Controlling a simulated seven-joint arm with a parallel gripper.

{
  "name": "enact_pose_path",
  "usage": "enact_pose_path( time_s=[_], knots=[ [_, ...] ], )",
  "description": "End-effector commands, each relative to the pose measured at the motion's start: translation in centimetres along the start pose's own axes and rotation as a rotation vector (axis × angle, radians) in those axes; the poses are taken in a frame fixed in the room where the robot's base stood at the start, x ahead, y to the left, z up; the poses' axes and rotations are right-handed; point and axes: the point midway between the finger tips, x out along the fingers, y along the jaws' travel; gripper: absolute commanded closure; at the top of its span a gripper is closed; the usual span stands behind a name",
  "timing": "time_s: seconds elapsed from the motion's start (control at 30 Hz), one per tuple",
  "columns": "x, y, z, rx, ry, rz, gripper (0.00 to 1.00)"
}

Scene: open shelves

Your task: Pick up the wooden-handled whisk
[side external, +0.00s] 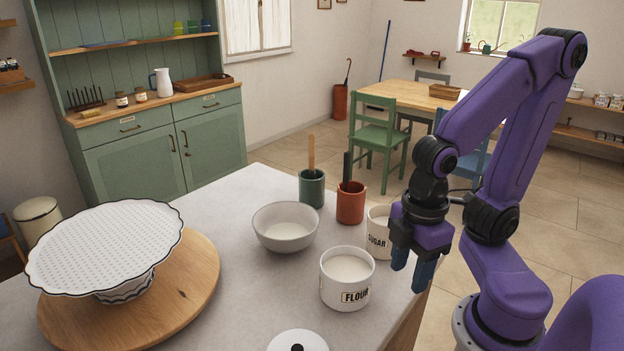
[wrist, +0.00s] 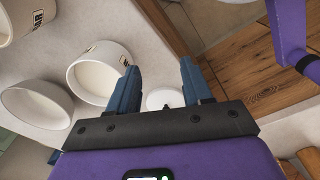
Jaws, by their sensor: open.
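A light wooden handle (side external: 311,154) stands upright out of a dark green crock (side external: 312,190) on the counter. Its lower end is hidden inside the crock, so I cannot tell whether it is the whisk. A dark handle (side external: 347,166) stands in an orange-red crock (side external: 351,205) beside it. No wire whisk head shows in either view. My gripper (side external: 411,277) points down near the counter's right edge, right of the sugar canister. Its fingers (wrist: 158,68) are apart in the wrist view, with nothing held between them.
The sugar canister (side external: 378,236), flour canister (side external: 347,296) and grey-white bowl (side external: 285,240) stand close together near my gripper. A white lid (side external: 298,341) lies at the front. A scalloped white stand (side external: 105,245) on a round wooden board (side external: 196,290) fills the counter's left.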

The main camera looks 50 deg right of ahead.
Motion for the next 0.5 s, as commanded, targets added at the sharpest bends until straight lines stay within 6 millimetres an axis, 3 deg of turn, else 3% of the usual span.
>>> enact_pose_path(
  time_s=[0.27, 0.37, 0.5],
  knots=[
    [-0.5, 0.7, -1.1, 0.066, -0.001, 0.001, 0.51],
    [-1.3, 2.2, -3.0, 0.193, -0.002, 0.003, 0.51],
    [-2.8, 5.8, -6.4, 0.450, -0.003, 0.007, 0.51]
  ],
)
